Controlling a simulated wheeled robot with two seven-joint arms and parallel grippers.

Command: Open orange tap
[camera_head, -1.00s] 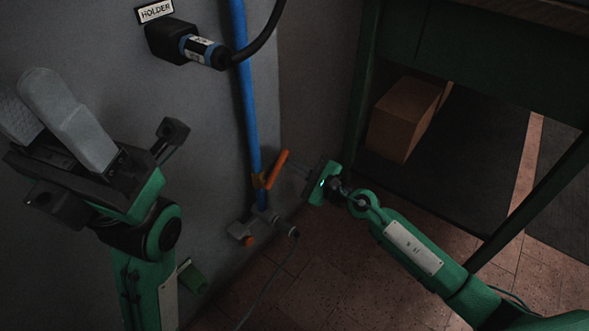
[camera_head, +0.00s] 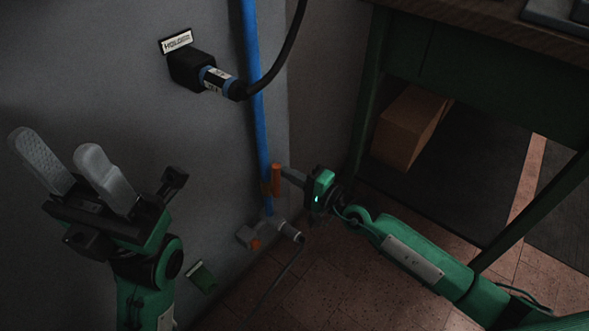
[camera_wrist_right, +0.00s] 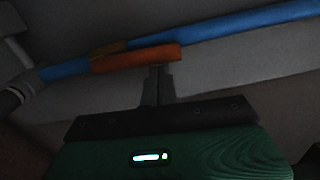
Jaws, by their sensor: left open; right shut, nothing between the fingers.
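The orange tap handle (camera_head: 277,179) is on the blue pipe (camera_head: 259,130) low by the wall corner. It stands nearly upright, close alongside the pipe. In the right wrist view the handle (camera_wrist_right: 140,58) lies almost parallel to the pipe (camera_wrist_right: 215,28). My right gripper (camera_head: 284,173) is shut and empty, its fingertips at the handle's right side. In the right wrist view the fingertips (camera_wrist_right: 160,71) meet the handle's edge and seem to touch it, not grip around it. My left gripper (camera_head: 60,148) is open and empty at the far left, away from the tap.
A black plug with a hose sits in the holder (camera_head: 187,70) on the grey wall. A grey pipe fitting (camera_head: 268,232) is below the tap. A green-legged table (camera_head: 480,65) stands at right with a cardboard box (camera_head: 408,130) beneath. The tiled floor between is clear.

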